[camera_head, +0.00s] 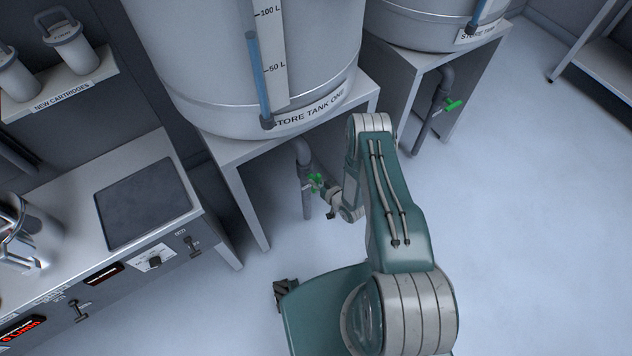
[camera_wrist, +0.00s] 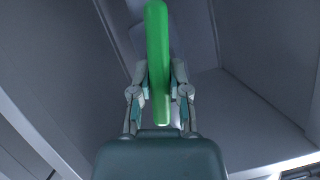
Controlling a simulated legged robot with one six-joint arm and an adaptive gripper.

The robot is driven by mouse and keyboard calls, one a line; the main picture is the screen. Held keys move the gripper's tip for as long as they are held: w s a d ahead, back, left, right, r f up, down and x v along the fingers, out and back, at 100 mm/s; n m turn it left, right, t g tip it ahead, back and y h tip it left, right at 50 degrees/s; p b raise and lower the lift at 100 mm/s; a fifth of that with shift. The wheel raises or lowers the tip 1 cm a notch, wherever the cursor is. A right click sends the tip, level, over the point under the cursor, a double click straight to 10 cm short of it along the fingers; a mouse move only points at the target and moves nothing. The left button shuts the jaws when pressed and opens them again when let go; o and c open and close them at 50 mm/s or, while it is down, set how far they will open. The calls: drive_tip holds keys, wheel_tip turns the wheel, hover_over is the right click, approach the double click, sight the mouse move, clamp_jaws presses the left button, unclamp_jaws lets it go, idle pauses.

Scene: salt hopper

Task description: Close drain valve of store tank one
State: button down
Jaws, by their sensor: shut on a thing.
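Store tank one (camera_head: 250,60) is a large pale grey tank with a level gauge, on a grey stand at the top middle of the head view. Its grey drain pipe (camera_head: 304,170) comes down below it and carries a green valve handle (camera_head: 315,181). My gripper (camera_head: 326,190) is at this handle, partly hidden by my arm. In the wrist view my gripper (camera_wrist: 159,92) has a finger on each side of the long green handle (camera_wrist: 158,45) and is shut on it. The valve body is hidden in the wrist view.
Store tank two (camera_head: 425,22) stands to the right with its own green valve handle (camera_head: 453,105). A counter (camera_head: 80,220) with a dark plate is on the left. A cartridge shelf (camera_head: 65,88) is above it. The floor (camera_head: 540,220) on the right is clear.

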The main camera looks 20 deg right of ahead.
drive_tip(key=m+y, duration=0.2)
drive_tip(key=m, duration=0.1)
drive_tip(key=m+y, duration=0.1)
drive_tip(key=m, duration=0.1)
drive_tip(key=shift+w+d+f, duration=0.1)
drive_tip(key=shift+d+f, duration=0.1)
drive_tip(key=shift+d, duration=0.15)
drive_tip(key=m+y, duration=0.1)
drive_tip(key=m, duration=0.1)
drive_tip(key=m+y, duration=0.1)
drive_tip(key=m, duration=0.1)
drive_tip(key=m+t, duration=0.1)
drive_tip(key=shift+d+f+m+y, duration=0.1)
drive_tip(key=shift+f+m+y, duration=0.2)
drive_tip(key=shift+m+y, duration=0.1)
idle(0.3)
drive_tip(key=c, duration=0.6)
unclamp_jaws()
drive_tip(key=shift+d, duration=0.1)
drive_tip(key=v, duration=1.2)
drive_tip(key=shift+f, duration=0.15)
